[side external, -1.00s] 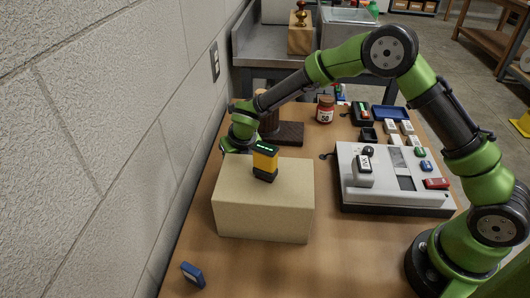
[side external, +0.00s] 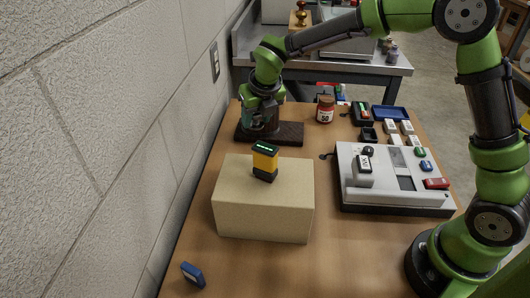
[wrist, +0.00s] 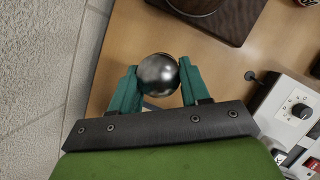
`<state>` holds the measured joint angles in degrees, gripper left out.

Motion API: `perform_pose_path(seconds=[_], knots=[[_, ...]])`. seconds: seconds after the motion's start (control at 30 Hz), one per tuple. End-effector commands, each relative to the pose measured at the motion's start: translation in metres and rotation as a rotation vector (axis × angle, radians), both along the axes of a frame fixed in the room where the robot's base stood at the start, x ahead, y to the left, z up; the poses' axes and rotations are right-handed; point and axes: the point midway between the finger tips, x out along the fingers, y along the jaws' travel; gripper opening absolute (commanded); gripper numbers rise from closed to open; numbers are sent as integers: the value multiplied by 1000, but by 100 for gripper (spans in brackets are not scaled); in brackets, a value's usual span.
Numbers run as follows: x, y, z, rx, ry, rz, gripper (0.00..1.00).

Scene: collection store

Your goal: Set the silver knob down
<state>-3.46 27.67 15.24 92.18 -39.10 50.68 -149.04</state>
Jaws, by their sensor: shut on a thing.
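The silver knob (wrist: 158,74) is a shiny dark ball. In the wrist view it sits between the two teal fingers of my gripper (wrist: 157,86), which is shut on it. In the side view my gripper (side external: 260,112) points down in front of the dark wooden base (side external: 287,134), beyond the cardboard-coloured box. The knob cannot be made out clearly there. The wrist view shows bare tabletop beside and ahead of the knob. How high the knob is above the table I cannot tell.
A tan box (side external: 262,212) with a yellow-black device (side external: 264,162) on top stands nearer the camera. A grey console (side external: 392,180) is to the right. A brown jar (side external: 325,110) stands behind. A block wall (side external: 110,130) runs along the left. Bare tabletop (side external: 345,245) lies in front.

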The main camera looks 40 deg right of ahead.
Motion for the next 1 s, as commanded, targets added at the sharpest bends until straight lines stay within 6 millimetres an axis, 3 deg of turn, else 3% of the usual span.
perform_pose_path(seconds=[0.03,0.2,0.43,0.57,0.8,1.0], knots=[[-15,-18,4,-3,-3,-34,9],[-66,-67,0,-2,-2,-160,9],[-118,-101,-20,0,0,-291,9],[-129,-103,-33,-1,1,-321,9],[-128,-102,-74,-3,5,-334,9],[-127,-102,-93,-1,2,-334,9]])
